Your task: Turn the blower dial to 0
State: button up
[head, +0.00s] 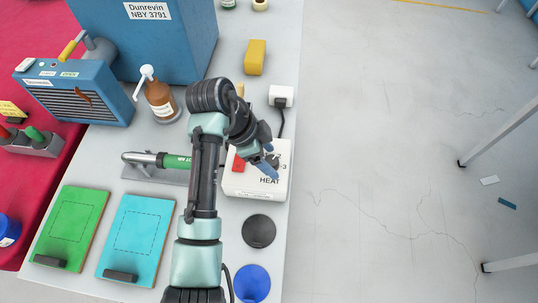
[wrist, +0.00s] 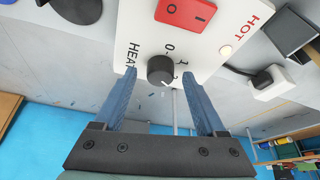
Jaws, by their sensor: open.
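The dial (wrist: 160,69) is a black round knob on a white control box (wrist: 208,20). The box shows "HEAT", "HOT" and a scale with a 0 and higher figures. A pale mark shows on the dial's lower edge, away from the 0; the exact figure is unclear. My gripper (wrist: 160,76) is open, its blue fingers on either side of the dial with gaps visible; I cannot tell their depth against it. In the head view my gripper (head: 269,168) is over the control box (head: 240,188), largely hiding the dial.
The box has a red rocker switch (wrist: 184,12) and a small lamp (wrist: 226,50). A cable runs to a white socket block (head: 281,96). A green blower (head: 172,160) lies left of my arm, a black disc (head: 259,231) below the box. Open floor lies right.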

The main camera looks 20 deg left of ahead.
jog(key=shift+f, duration=0.1)
grip_shut()
dwell(0.3)
